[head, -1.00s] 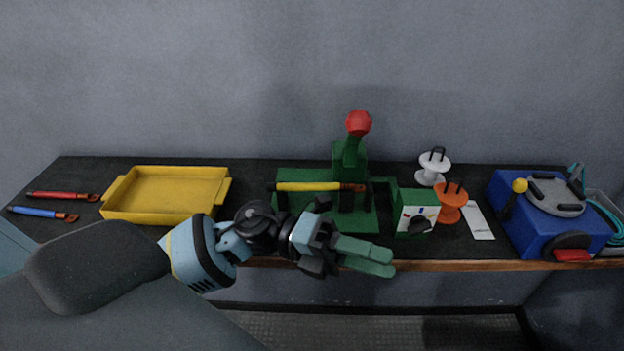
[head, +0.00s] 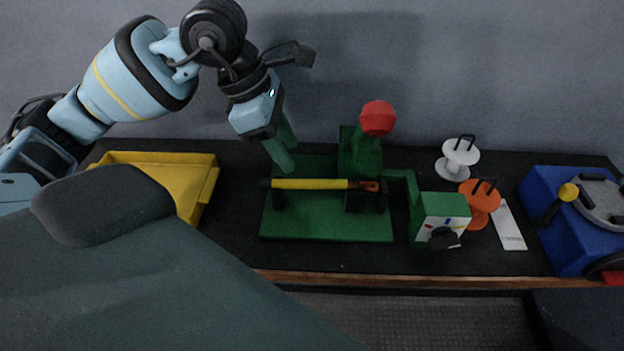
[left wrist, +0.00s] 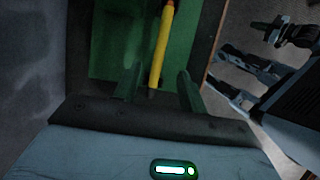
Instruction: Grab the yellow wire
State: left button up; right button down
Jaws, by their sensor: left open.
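The yellow wire (head: 312,184) lies level across the black supports of a green fixture (head: 325,226), with a copper-coloured lug at its right end. My left gripper (head: 284,160) is above the wire's left part, pointing down, with its green fingers close to it. In the left wrist view the wire (left wrist: 161,45) runs down between the two open fingers (left wrist: 158,88). The fingers are apart and I see no contact with the wire.
A red knob (head: 378,118) tops the fixture's post. A yellow tray (head: 205,190) is at left, partly hidden by my own body. White (head: 459,158) and orange (head: 479,200) spools and a blue box (head: 560,222) stand at right.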

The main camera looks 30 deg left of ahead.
aim_at(309, 181)
pick_arm(q)
jog(key=shift+d+x, duration=0.1)
jog(key=shift+x, duration=1.8)
jog(key=shift+d+x, duration=0.15)
jog(key=shift+x, duration=1.75)
jog(key=shift+w+r, duration=0.1)
jog(key=shift+w, duration=0.05)
jog(key=shift+c, duration=0.3)
grip_shut()
